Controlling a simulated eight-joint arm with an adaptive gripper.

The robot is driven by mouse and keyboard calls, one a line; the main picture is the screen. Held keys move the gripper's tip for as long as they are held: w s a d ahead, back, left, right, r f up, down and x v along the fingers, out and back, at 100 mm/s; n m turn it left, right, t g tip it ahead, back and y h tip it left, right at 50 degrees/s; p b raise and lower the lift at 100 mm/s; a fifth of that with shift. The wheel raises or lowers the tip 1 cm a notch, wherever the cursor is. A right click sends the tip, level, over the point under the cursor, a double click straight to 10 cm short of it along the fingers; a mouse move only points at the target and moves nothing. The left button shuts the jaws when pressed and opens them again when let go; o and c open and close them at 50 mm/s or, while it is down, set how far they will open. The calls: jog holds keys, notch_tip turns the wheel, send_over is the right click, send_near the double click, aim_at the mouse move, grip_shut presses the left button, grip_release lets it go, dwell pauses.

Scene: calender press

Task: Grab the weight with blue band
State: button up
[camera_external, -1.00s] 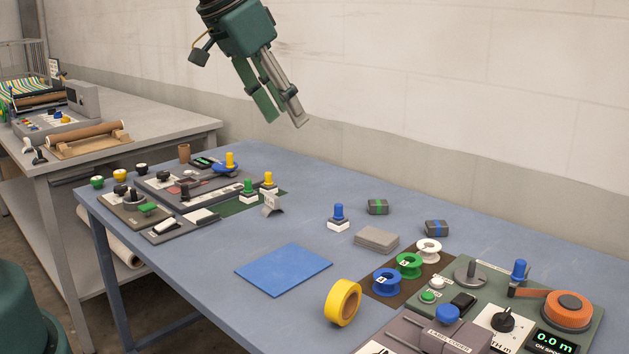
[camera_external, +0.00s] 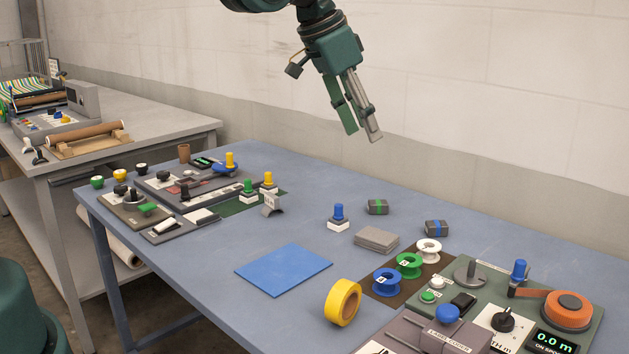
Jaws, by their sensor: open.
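The weight with blue band (camera_external: 437,228) is a small dark grey block on the blue table, right of the middle. A similar weight with a green band (camera_external: 377,207) lies to its left and a little farther back. My gripper (camera_external: 363,138) is open and empty, high above the table, with its fingers pointing down and slightly right. In the picture it is above and to the left of the blue-banded weight, well apart from it.
A grey stack of plates (camera_external: 377,240), a blue-topped stamp (camera_external: 339,217) and a white spool (camera_external: 428,250) stand near the weights. Green and blue spools share the brown mat. A machine panel (camera_external: 470,290) fills the right front. A blue sheet (camera_external: 284,270) lies mid-table.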

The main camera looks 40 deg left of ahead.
jog(key=w+d+f+m, duration=0.2)
jog(key=w+d+f, duration=0.2)
jog(key=w+f, duration=0.6)
jog(key=m+g+h, duration=0.1)
send_near(436, 223)
jog(key=shift+w+d+f+m+g, duration=0.3)
jog(key=shift+w, duration=0.3)
jog(key=shift+x, duration=0.8)
jog(key=shift+w+d+f, duration=0.1)
jog(key=shift+d+f, duration=0.05)
jog(key=shift+f, duration=0.3)
jog(key=shift+f, duration=0.1)
jog(key=shift+x, duration=2.5)
jog(key=shift+f, duration=0.1)
jog(key=shift+c, duration=0.2)
